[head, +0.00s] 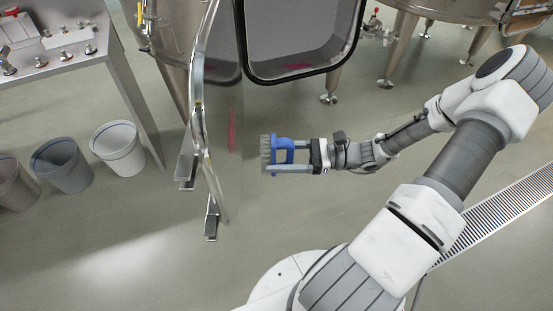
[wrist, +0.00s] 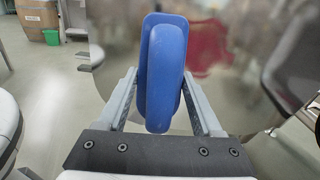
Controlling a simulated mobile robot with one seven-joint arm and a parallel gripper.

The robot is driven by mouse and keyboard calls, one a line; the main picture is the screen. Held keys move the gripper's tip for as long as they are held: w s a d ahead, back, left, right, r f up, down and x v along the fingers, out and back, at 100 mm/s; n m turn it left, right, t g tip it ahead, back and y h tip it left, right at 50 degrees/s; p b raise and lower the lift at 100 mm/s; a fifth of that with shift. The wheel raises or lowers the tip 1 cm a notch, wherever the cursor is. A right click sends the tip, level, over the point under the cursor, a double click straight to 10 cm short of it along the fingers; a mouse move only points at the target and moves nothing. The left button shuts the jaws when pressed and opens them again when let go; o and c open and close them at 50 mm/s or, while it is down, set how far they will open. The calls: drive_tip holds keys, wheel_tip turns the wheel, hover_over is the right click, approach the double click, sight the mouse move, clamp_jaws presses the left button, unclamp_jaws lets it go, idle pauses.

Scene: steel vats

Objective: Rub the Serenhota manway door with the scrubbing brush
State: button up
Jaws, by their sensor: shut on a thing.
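My gripper (head: 290,157) is shut on the blue handle of the scrubbing brush (head: 283,150). The brush's grey bristles point left in the head view. In the wrist view the blue brush (wrist: 163,70) stands upright between my fingers and hides its own bristles. Beyond it is a shiny steel surface (wrist: 225,85), apparently the manway door, with a dark red smear (wrist: 207,48). A thin red smear also shows left of the brush in the head view (head: 232,130). A gap shows between bristles and smear there. The door's outline is hard to tell from its reflections.
A black-rimmed opening (head: 358,40) lies behind my gripper, with red inside near its lower edge. Steel vat legs (head: 330,88) stand behind. Open floor lies below.

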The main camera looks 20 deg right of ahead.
drive_tip(key=b+x, duration=0.1)
drive_tip(key=x, duration=0.4)
drive_tip(key=shift+a, duration=0.15)
drive_tip(key=shift+x, duration=0.95)
idle(0.6)
